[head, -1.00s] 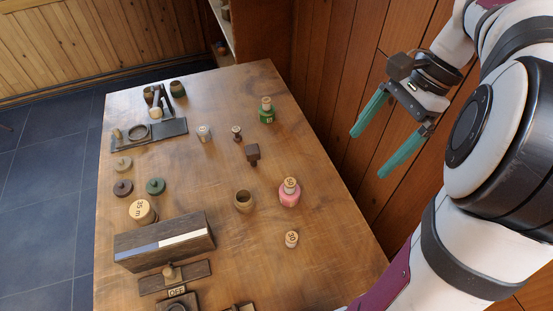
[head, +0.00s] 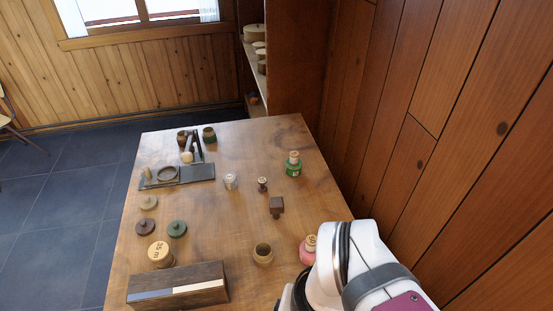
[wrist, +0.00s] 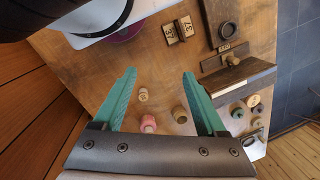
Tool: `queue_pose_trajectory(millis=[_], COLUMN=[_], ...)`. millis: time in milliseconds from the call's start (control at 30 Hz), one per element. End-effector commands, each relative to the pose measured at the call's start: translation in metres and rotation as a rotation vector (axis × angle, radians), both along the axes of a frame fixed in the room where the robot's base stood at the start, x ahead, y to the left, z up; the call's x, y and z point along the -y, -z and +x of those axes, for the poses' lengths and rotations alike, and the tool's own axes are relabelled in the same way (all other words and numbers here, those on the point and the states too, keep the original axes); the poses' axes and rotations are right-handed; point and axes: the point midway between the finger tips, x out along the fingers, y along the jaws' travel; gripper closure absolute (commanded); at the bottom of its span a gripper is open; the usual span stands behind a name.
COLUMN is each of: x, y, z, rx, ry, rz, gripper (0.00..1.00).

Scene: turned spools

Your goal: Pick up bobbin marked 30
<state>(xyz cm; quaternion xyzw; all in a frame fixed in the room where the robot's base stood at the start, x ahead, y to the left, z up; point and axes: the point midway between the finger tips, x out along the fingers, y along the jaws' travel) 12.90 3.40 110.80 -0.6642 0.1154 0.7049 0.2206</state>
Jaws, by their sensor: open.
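A small pale wooden bobbin (wrist: 143,95) stands on the table in the wrist view, between my fingers as pictured. Its mark is too small to read there; in the earlier head view its top seems to read 30. My gripper (wrist: 159,73) has two teal fingers, wide open and empty, above the table. The pink bobbin (wrist: 148,122) stands close to the pale one; in the head view the pink one (head: 307,252) is partly behind my arm.
A tan open pot (head: 263,254) stands left of the pink bobbin. A long dark box (head: 178,286) and a bobbin marked 35 m (head: 161,254) lie further left. A green bobbin (head: 293,165) and a dark block (head: 276,207) stand farther back. A wood wall borders the table's right side.

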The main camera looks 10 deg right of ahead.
Motion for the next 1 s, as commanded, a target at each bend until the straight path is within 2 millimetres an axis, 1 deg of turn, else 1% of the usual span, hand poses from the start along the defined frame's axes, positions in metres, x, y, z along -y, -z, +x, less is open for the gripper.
queue_pose_trajectory(millis=[100,167,267,300,367,400,467,500,600,700,767,800,867,1000], x=[0.000,0.001,0.003,0.002,-0.002,-0.007,-0.018,-0.027,-0.047,-0.061,-0.064,-0.063,-0.054,-0.015], y=[0.001,0.005,0.020,0.029,0.046,0.059,0.080,0.095,0.128,0.150,0.158,0.161,0.165,0.180], z=[0.001,0.002,0.012,0.020,0.035,0.044,0.059,0.066,0.079,0.084,0.085,0.086,0.089,0.096], rx=[-0.014,-0.064,-0.228,-0.309,-0.431,-0.511,-0.627,-0.698,-0.849,-0.946,-0.977,-0.988,-0.995,-0.999], ry=[-0.024,-0.115,-0.453,-0.634,-0.913,-1.094,-1.352,-1.508,-1.814,-1.991,-2.045,-2.061,-2.068,-2.064], rz=[-0.009,-0.041,-0.165,-0.235,-0.345,-0.421,-0.537,-0.610,-0.775,-0.883,-0.918,-0.928,-0.934,-0.926], gripper=[0.26,0.26,0.26,0.26,0.26,0.26,0.26,0.26,0.26,0.26,0.26,0.26,0.26,0.26])
